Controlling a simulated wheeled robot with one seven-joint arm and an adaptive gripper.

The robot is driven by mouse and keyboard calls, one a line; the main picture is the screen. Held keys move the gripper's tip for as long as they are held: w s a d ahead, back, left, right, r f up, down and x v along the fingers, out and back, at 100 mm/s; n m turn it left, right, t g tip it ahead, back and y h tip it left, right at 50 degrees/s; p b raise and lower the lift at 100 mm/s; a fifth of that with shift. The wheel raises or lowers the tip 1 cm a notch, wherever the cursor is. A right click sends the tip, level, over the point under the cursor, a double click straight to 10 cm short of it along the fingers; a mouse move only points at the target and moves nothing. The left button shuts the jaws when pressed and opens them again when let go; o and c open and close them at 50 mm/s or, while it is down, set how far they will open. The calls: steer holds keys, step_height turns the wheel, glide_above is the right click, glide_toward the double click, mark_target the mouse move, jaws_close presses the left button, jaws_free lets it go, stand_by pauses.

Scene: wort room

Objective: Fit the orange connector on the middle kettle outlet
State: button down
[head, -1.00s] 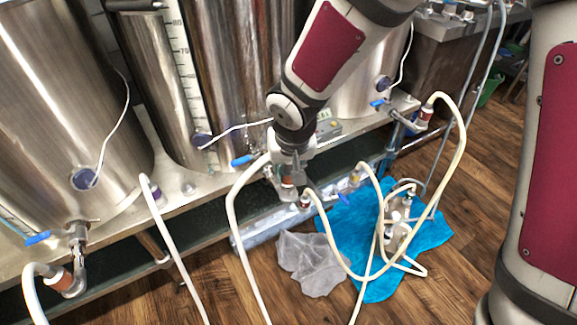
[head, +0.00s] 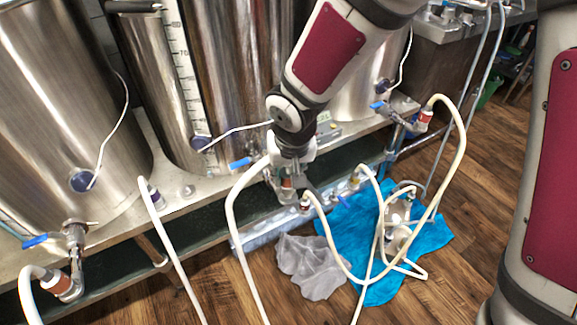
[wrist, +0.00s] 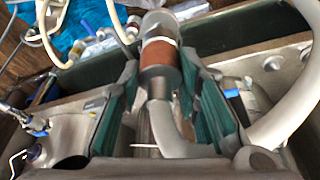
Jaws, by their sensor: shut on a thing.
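My gripper (head: 287,186) is low in front of the middle kettle (head: 232,70), beside its blue valve handle (head: 240,163). The wrist view shows my gripper (wrist: 158,88) with its teal-padded fingers on both sides of a metal connector with an orange-brown band (wrist: 160,56). A grey elbow bends down from the connector between the fingers. The jaws are shut on this connector. The middle kettle's outlet is largely hidden behind my gripper in the head view, so I cannot tell whether connector and outlet touch.
The left kettle (head: 50,110) has its own valve and a hose with an orange-banded connector (head: 58,284). White hoses (head: 238,230) loop in front of the bench. A blue cloth (head: 340,240) and a grey cloth (head: 310,265) lie on the wooden floor.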

steer(key=shift+f+b, duration=1.3)
steer(key=shift+b, duration=0.05)
steer(key=c, duration=1.1)
jaws_free()
steer(key=shift+r, duration=0.1)
steer(key=a+v, duration=0.1)
steer(key=v, duration=1.1)
steer(key=s+d+r+m+h, duration=0.1)
steer(key=s+d+r, duration=0.25)
steer(key=d, duration=0.35)
steer(key=s+d+r+h, duration=0.1)
steer(key=s+d+r, duration=0.1)
steer(key=s+d, duration=0.4)
steer(key=s+d+m+g+y, duration=0.1)
steer(key=s+d, duration=0.3)
steer(key=s, duration=0.4)
steer(key=s+d+m+g, duration=0.1)
steer(key=s+d+g, duration=0.1)
steer(key=s+d, duration=0.4)
step_height(320, 180, up, 28)
steer(key=s+t+p, duration=0.2)
steer(key=t+p, duration=0.2)
steer(key=p, duration=2.1)
steer(key=shift+a+p, duration=0.35)
steer(key=shift+p, duration=0.05)
